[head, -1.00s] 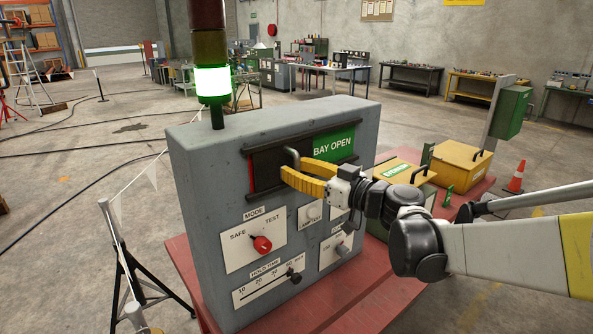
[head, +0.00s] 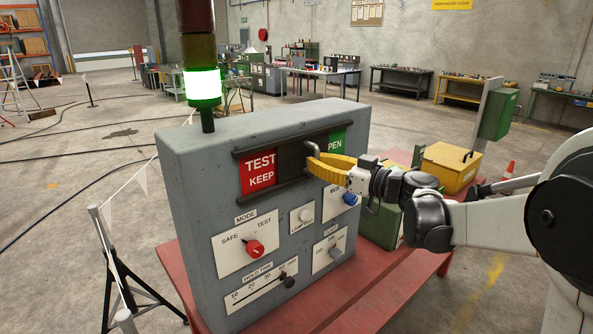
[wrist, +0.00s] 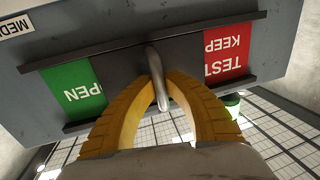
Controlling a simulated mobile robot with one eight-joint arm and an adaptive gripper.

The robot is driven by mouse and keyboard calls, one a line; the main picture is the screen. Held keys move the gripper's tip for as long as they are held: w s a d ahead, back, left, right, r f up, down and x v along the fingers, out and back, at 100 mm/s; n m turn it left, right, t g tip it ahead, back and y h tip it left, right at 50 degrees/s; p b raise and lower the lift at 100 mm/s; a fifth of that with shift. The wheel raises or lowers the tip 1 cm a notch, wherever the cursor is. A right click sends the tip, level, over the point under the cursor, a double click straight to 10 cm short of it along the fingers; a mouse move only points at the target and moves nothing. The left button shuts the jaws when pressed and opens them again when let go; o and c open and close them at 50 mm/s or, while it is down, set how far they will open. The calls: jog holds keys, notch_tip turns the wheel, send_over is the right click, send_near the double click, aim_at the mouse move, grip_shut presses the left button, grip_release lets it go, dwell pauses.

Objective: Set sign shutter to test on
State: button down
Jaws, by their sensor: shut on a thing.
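The sign shutter (head: 291,160) is a dark sliding plate between two rails on the grey control box (head: 190,205). My gripper (head: 314,160) is shut on the shutter's bent metal handle, which also shows between the yellow fingers in the wrist view (wrist: 156,75).
The red mode knob (head: 255,247), a hold-time slider (head: 289,282) and other switches sit below the window. A stack light (head: 203,85) glows green-white on top. A yellow box (head: 452,165) stands on the red bench at right.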

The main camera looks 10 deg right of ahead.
aim_at(326, 149)
jog(key=w+d, duration=0.1)
jog(key=d, duration=0.1)
jog(key=w+d, duration=0.3)
jog(key=d, duration=0.2)
jog(key=shift+w, duration=0.3)
jog(key=c, duration=1.8)
grip_release()
jog(key=o, duration=0.4)
jog(key=shift+w+d, duration=0.1)
jog(key=shift+d, duration=0.15)
jog(key=shift+a, duration=0.1)
jog(key=v, duration=1.2)
